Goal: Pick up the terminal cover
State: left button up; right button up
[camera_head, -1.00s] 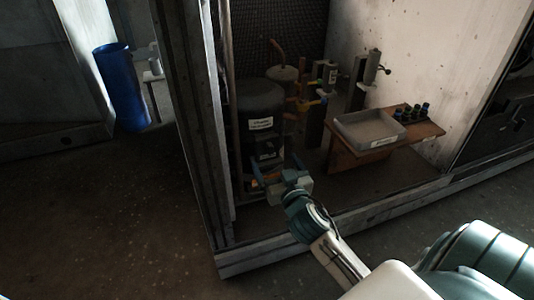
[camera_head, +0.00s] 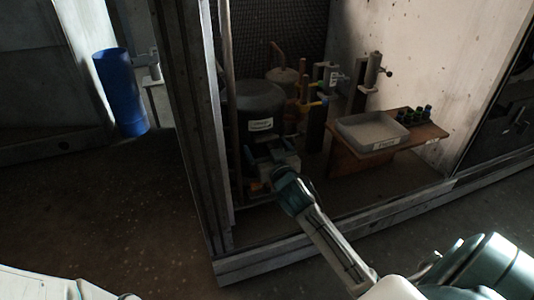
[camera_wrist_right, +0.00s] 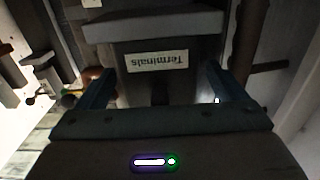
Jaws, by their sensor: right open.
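The terminal cover (camera_wrist_right: 157,85) is a dark panel with a white, upside-down "Terminals" label in the right wrist view. It sits on the front of the black rounded housing (camera_head: 262,105) in the head view, where my gripper mostly hides it. My right gripper (camera_head: 268,156) is at the lower front of that housing. In the right wrist view my right gripper (camera_wrist_right: 160,82) is open, with one blue finger on each side of the cover. Whether the fingers touch it, I cannot tell. My left gripper is out of view.
A grey tray (camera_head: 350,121) and a row of small dark bottles (camera_head: 414,115) stand on a wooden shelf (camera_head: 345,160) at right. Pipes and valves (camera_head: 305,100) stand beside the housing. A frame post (camera_head: 190,130) borders the bay at left. A blue bin (camera_head: 121,92) stands farther left.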

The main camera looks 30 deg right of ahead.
jog(key=shift+r, duration=0.1)
jog(key=shift+c, duration=0.2)
jog(key=c, duration=1)
jog(key=shift+c, duration=0.2)
jog(key=shift+r, duration=0.1)
